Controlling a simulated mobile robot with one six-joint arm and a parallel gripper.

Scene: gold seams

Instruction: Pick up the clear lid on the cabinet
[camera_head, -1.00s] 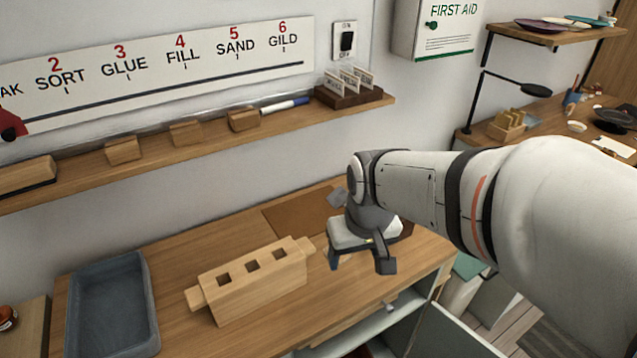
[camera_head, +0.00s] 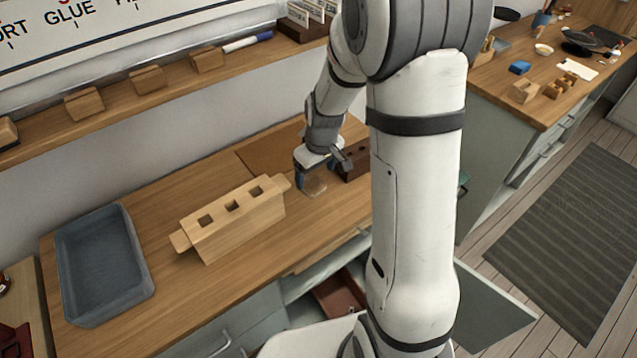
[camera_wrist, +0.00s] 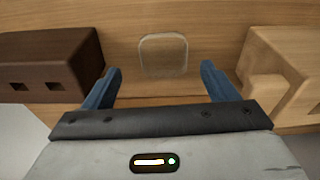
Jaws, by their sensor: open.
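The clear lid (camera_wrist: 163,55) shows in the wrist view as a small see-through rounded square on the wooden top. It lies beyond and between my two blue fingertips, apart from both. My gripper (camera_wrist: 161,82) is open and empty. In the head view the lid (camera_head: 314,186) shows faintly just below my gripper (camera_head: 318,172), partly hidden by it. The cabinet (camera_head: 160,270) has a wooden top, and the lid is on its right part.
A pale wooden block with square holes (camera_head: 235,218) stands left of my gripper; a dark brown block (camera_head: 352,160) stands on the other side. A grey tray (camera_head: 103,265) is at the far left. A cabinet door (camera_head: 495,300) hangs open in front.

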